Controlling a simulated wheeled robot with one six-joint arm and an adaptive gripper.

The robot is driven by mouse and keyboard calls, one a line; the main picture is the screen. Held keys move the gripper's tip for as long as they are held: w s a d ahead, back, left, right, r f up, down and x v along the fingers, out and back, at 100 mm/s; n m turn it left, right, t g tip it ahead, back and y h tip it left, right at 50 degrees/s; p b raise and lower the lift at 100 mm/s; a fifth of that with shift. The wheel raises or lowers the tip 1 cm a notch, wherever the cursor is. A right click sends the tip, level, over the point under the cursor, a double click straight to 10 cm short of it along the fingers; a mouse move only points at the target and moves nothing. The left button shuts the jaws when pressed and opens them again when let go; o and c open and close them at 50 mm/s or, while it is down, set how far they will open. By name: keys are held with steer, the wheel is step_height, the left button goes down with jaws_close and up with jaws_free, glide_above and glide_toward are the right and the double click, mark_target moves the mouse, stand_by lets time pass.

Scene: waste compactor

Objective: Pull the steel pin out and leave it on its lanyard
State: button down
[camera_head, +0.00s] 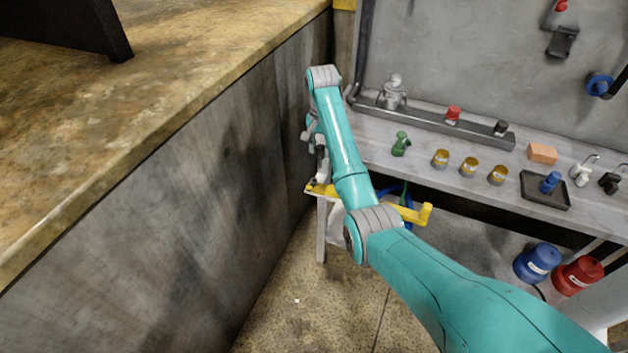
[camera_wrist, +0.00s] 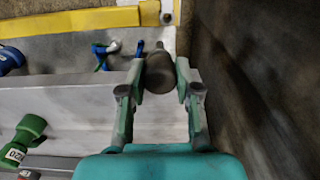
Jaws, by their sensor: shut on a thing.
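My gripper (camera_wrist: 160,77) is shut on a dark grey, round-headed piece, which looks like the steel pin (camera_wrist: 159,70). The head sits between the two fingertips, just below a yellow bar (camera_wrist: 75,20) in the wrist view. Whether the pin's shank is in a hole is hidden. In the head view my gripper (camera_head: 319,165) points down at the left end of the yellow bar (camera_head: 413,213), partly covered by my arm. The pin cannot be made out there. I cannot make out the lanyard.
A tall dark wall (camera_head: 200,190) stands close on the left. A grey bench (camera_head: 440,185) on the right carries a green fitting (camera_head: 400,144), brass cups (camera_head: 469,167), an orange block (camera_head: 542,153) and a black tray (camera_head: 545,198). Blue (camera_head: 537,262) and red (camera_head: 577,275) canisters stand below.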

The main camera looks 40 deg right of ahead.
steer(key=shift+d+r, duration=0.1)
steer(key=shift+d, duration=1.55)
steer(key=shift+w+d, duration=0.1)
steer(key=shift+d, duration=0.45)
steer(key=shift+d, duration=0.35)
steer(key=shift+w+d, duration=0.15)
steer(key=shift+d, duration=2.6)
steer(key=c, duration=1.4)
jaws_free()
